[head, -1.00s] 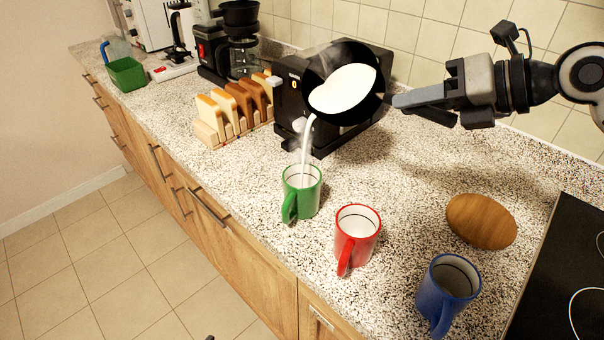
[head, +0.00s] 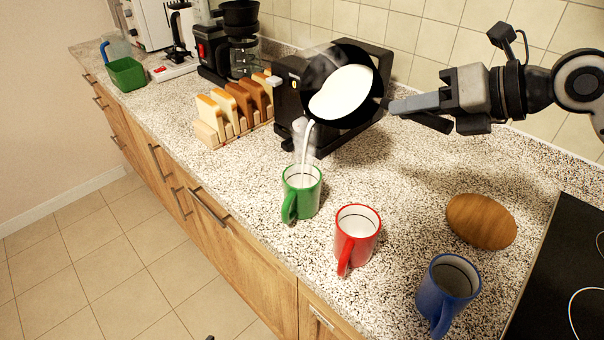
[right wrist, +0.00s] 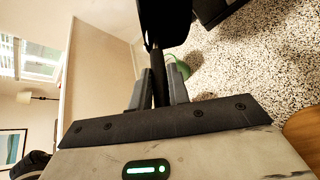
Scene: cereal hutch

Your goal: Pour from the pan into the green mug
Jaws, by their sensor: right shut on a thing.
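The black pan (head: 326,78) is tilted above the counter, with white liquid in it. A thin white stream runs from its lower left lip down into the green mug (head: 301,197), which stands upright. White liquid shows inside the mug; a dark ring line on its inner wall is above it. My right gripper (head: 392,106) is shut on the pan's handle, to the right of the pan. In the right wrist view the gripper (right wrist: 161,88) has the dark handle (right wrist: 158,65) between its fingers, and part of the green mug (right wrist: 181,66) shows beyond.
The red mug (head: 357,234) and blue mug (head: 447,293) stand right of the green one. A wooden oval (head: 481,221) lies near the black hob (head: 570,265). A black toaster (head: 290,98) and a bread rack (head: 212,135) are behind and left.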

